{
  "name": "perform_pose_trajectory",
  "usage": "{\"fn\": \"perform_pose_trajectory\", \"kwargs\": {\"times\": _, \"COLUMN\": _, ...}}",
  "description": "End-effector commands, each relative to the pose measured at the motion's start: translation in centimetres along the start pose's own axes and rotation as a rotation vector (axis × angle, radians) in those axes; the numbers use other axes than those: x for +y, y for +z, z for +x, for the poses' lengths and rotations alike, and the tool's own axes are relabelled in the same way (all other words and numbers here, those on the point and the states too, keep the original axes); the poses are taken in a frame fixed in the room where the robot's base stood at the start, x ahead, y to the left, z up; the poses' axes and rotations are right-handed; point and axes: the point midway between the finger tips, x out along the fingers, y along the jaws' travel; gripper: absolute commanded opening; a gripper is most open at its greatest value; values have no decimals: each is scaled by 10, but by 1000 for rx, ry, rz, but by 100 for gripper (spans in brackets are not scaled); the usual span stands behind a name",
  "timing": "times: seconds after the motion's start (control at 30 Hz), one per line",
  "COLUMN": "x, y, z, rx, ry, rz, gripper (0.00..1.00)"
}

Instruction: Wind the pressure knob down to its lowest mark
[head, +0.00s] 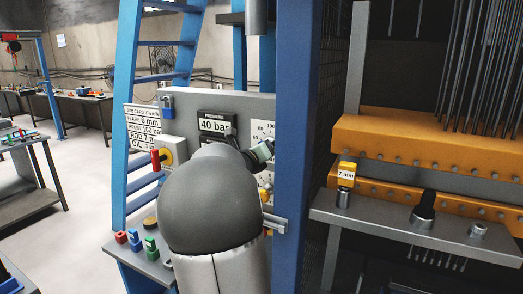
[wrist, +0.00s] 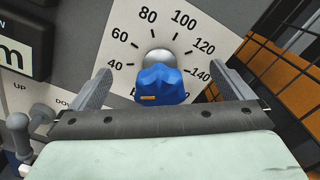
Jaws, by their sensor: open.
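The blue pressure knob (wrist: 160,84) sits on a silver hub in the middle of a white dial plate (wrist: 130,36) in the wrist view. The dial reads 40, 60, 80, 100, 120 and 140, running clockwise from lower left. A small orange bar shows on the knob's near face; which mark the knob points at is unclear. My gripper (wrist: 159,72) is open, with one finger on each side of the knob and gaps visible. In the head view my gripper (head: 262,153) is at the dial, and my arm hides the knob.
A blue post (head: 292,110) stands just right of the dial, with dark mesh (wrist: 285,50) beside it. A job card (head: 143,127) reads "PRESS 100 ba". A red-handled switch (head: 161,158) and a shelf of coloured pieces (head: 136,241) lie to the left.

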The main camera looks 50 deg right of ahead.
Motion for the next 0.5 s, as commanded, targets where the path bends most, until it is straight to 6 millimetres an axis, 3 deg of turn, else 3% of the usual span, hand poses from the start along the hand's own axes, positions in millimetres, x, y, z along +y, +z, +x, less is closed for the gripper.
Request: {"fn": "perform_pose_trajectory", "kwargs": {"times": 0.5, "x": 0, "y": 1, "z": -47, "rx": -1, "ry": 2, "rz": 2, "gripper": 100}}
